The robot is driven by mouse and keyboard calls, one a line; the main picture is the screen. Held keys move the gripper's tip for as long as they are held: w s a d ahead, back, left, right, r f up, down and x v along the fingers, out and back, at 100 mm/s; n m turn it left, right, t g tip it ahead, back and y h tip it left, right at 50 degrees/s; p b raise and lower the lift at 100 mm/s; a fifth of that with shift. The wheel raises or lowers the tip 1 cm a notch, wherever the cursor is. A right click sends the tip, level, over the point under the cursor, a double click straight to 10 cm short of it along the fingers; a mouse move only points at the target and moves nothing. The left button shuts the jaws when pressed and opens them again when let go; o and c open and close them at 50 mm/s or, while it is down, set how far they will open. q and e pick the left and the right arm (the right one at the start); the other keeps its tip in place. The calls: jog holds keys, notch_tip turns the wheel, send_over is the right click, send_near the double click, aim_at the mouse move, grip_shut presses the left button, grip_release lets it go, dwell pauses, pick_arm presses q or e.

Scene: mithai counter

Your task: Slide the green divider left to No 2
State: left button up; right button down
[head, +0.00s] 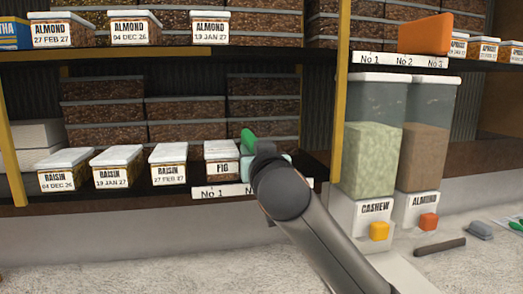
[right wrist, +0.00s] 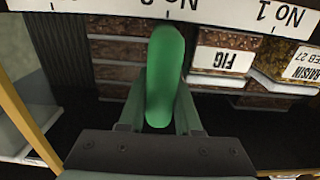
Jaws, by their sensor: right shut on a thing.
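The green divider (head: 248,137) stands on the lower shelf just right of the FIG box (head: 222,160). My right gripper (head: 262,152) reaches in from the lower right and hides much of it. In the right wrist view, where labels are upside down, the divider (right wrist: 164,75) is between the fingers of my right gripper (right wrist: 159,108), which is shut on it. Its far end is close to the partly cut-off No 2 label (right wrist: 183,4), slightly left of it. The No 1 label (right wrist: 280,15) is further right. My left gripper is not in view.
The lower label strip (head: 212,192) runs along the shelf edge; my arm covers part of it. RAISIN boxes (head: 168,164) stand left of FIG. A yellow post (head: 340,100) and the CASHEW dispenser (head: 369,160) are to the right. An orange divider (head: 424,35) is on the upper shelf.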

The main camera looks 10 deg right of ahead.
jog(key=c, duration=0.6)
grip_release()
jog(key=s+b, duration=0.2)
jog(key=s, duration=1)
jog(key=shift+s+d, duration=0.25)
jog(key=shift+f, duration=0.1)
